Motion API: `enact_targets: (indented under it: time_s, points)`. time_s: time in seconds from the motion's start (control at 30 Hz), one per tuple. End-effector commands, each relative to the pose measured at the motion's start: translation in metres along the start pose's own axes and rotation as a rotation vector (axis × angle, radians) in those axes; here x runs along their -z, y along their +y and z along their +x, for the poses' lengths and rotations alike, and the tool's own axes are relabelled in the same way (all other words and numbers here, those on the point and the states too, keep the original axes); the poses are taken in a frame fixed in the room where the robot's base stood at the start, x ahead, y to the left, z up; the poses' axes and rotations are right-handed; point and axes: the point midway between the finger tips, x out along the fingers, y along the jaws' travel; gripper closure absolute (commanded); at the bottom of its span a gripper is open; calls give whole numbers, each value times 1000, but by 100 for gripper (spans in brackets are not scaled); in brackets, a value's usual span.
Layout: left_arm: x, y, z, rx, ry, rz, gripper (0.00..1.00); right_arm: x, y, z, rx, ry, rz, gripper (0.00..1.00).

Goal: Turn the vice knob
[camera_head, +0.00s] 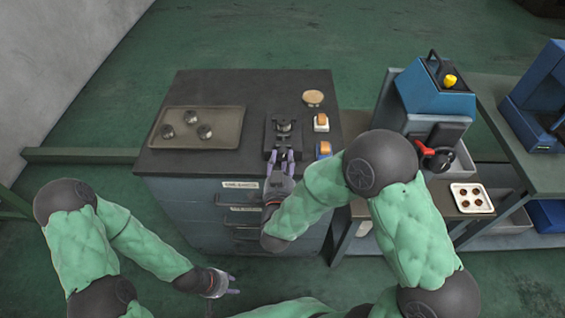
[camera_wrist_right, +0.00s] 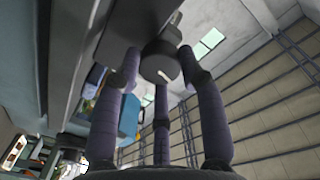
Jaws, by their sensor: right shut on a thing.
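The dark vice (camera_head: 284,127) sits near the front edge of the black cabinet top in the head view. Its round dark knob (camera_wrist_right: 163,66), with a pale mark on its face, shows in the right wrist view. My right gripper (camera_head: 281,157) reaches the front of the vice from below. Its purple fingers are around the knob and shut on it in the wrist view. The hand hides the knob in the head view. My left gripper (camera_head: 233,284) hangs low in front of the cabinet, empty, with its fingers apart.
A tray (camera_head: 236,112) with several dark round parts lies left of the vice. A round tan disc (camera_head: 313,97) and two orange-topped switches (camera_head: 321,122) (camera_head: 324,149) are to its right. A blue machine (camera_head: 434,88) and a small white tray (camera_head: 483,197) stand further right.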

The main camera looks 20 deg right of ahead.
Motion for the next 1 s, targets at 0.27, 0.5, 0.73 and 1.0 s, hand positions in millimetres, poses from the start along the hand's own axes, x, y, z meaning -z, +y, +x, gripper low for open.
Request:
enact_targets:
  time_s: [0.27,0.5,0.73,1.0]
  points:
    - [1,-8,22,0,0,0,60,3,0,2,1,-1,270,93]
    - [2,-14,41,0,0,0,60,4,1,2,-1,-13,500,93]
    - [2,-22,61,0,0,0,60,4,2,2,-1,-27,719,93]
    - [3,-30,83,0,0,0,60,5,2,2,-2,-42,974,93]
